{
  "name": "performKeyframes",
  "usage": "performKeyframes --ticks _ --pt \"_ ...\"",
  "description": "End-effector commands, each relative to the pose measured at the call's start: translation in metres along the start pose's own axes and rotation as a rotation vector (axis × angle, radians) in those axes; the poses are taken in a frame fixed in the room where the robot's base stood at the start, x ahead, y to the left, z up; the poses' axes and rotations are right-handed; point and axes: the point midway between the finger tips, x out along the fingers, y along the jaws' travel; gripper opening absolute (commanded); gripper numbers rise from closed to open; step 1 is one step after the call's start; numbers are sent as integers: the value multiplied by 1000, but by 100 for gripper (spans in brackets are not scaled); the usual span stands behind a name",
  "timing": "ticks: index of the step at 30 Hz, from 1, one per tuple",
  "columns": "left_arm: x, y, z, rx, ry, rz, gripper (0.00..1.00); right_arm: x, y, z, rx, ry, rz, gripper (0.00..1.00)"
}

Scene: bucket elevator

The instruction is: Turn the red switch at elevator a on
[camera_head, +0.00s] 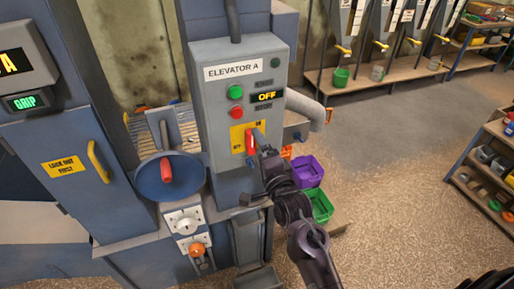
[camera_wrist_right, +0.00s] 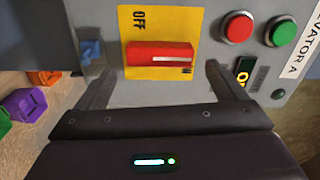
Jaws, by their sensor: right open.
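The red switch (camera_head: 250,141) is on a yellow plate low on the grey Elevator A control box (camera_head: 208,92). The box's display (camera_head: 267,96) reads OFF. In the wrist view the red switch handle (camera_wrist_right: 160,55) lies across the yellow plate (camera_wrist_right: 132,38), with the printed word OFF near its upper left. My right gripper (camera_wrist_right: 157,82) is open, its two fingers pointing at the panel on either side of the handle's lower edge. I cannot tell whether the fingers touch the panel. In the head view my right gripper (camera_head: 262,148) partly covers the plate. My left gripper is out of view.
Above the switch are a green button (camera_head: 234,92) and a red button (camera_head: 236,112). A blue round cover with a red handle (camera_head: 166,170) stands to the left. Purple (camera_head: 307,171) and green (camera_head: 320,205) bins sit below right. Open floor lies to the right.

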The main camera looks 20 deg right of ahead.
Motion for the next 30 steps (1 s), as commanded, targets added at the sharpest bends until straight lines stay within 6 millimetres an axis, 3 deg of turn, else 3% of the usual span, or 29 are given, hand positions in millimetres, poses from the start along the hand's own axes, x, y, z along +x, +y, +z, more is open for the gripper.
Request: performKeyframes --ticks 3,10,26,30 --pt "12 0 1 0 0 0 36 -22 5 1 0 -1 3 91" --pt "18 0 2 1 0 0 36 -45 2 1 0 -1 2 91" --pt "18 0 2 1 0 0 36 -47 1 0 -1 -1 2 91" --pt "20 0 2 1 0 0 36 -44 29 9 -41 -20 47 91"
